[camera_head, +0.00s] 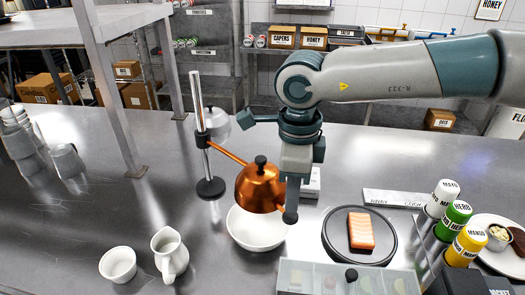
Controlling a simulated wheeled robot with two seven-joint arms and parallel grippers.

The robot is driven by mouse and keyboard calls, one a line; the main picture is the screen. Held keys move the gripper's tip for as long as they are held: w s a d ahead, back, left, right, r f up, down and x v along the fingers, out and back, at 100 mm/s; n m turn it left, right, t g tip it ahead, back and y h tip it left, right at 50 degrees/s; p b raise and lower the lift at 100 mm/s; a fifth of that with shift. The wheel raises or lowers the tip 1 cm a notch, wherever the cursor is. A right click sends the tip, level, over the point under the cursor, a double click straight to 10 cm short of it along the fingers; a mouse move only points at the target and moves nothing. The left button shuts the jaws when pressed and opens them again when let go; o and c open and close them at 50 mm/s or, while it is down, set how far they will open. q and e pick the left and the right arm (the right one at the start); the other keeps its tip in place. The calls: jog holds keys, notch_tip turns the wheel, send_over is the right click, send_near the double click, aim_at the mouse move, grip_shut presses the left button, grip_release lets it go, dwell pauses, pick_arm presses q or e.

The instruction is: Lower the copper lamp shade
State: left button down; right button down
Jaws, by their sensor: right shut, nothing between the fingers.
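The copper lamp shade (257,190) hangs on a copper arm (227,151) that comes off an upright metal post (205,135) with a round black base. A black knob tops the shade. The shade is just above a white bowl (255,237) and hides part of its rim. My right gripper (291,212) points down at the right side of the shade, shut and empty. It overlaps the shade's right edge in this view; I cannot tell whether they touch. My left gripper is not in view.
A dark round plate with a salmon piece (361,231) lies to the right. Sauce bottles (456,222) stand farther right. A lidded clear container (330,279) is in front. A small white bowl (118,265) and a white jug (169,255) stand at the front left.

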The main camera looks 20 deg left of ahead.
notch_tip(320, 180, up, 7)
jog(key=p, duration=0.2)
jog(key=shift+r, duration=0.15)
dwell(0.6)
dwell(0.5)
